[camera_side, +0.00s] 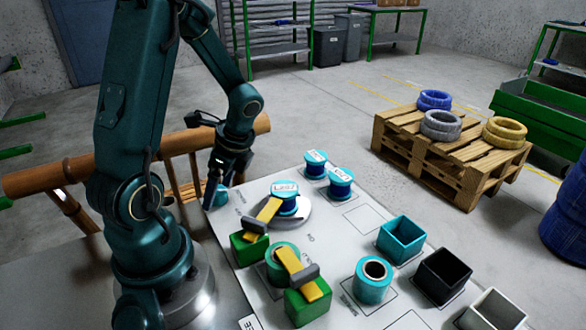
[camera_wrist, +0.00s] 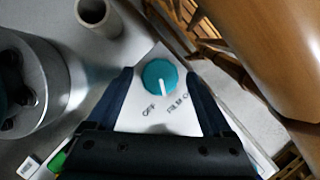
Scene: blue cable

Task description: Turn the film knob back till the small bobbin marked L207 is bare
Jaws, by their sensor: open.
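The teal film knob (camera_wrist: 160,76) sits on a pale panel in the wrist view, with a white pointer line aimed down between the words OFF and FILM O…. The knob also shows in the side view (camera_side: 216,196). My gripper (camera_wrist: 160,88) is open, its two dark fingers on either side of the knob; I cannot tell whether they touch it. In the side view my gripper (camera_side: 218,184) points down over the knob. The small bobbin (camera_side: 286,203), its white label reading like L207, stands upright on a grey round plate (camera_side: 293,222). Dark blue wrap shows around it.
Two similar blue bobbins (camera_side: 315,166) (camera_side: 341,185) stand behind. Green blocks with yellow arms (camera_side: 307,302) (camera_side: 249,245) and a teal roll (camera_side: 373,281) are nearer. Teal (camera_side: 402,240), black (camera_side: 442,275) and white (camera_side: 492,312) bins line the right. A wooden rail (camera_side: 80,172) runs behind my arm.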

